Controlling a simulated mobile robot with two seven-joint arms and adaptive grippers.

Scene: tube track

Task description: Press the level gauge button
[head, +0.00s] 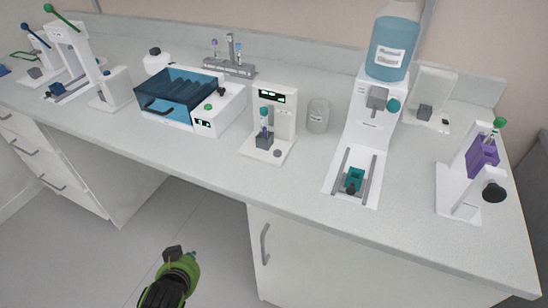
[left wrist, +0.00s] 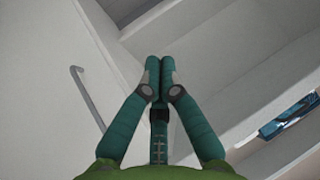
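The white device with a dark display in the middle of the bench (head: 272,96) looks like the level gauge. My left gripper (head: 191,255) is low in front of the bench, over the floor and well apart from the device. In the left wrist view its teal fingers (left wrist: 160,65) are together with nothing visible between them. My right gripper is in neither view.
A clear beaker (head: 318,115) stands right of the device, and a blue-lidded machine (head: 178,96) stands left. A dispenser with a blue bottle (head: 394,48) is further right. The bench front edge lies between my left gripper and the device. A cabinet handle (left wrist: 88,98) shows in the left wrist view.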

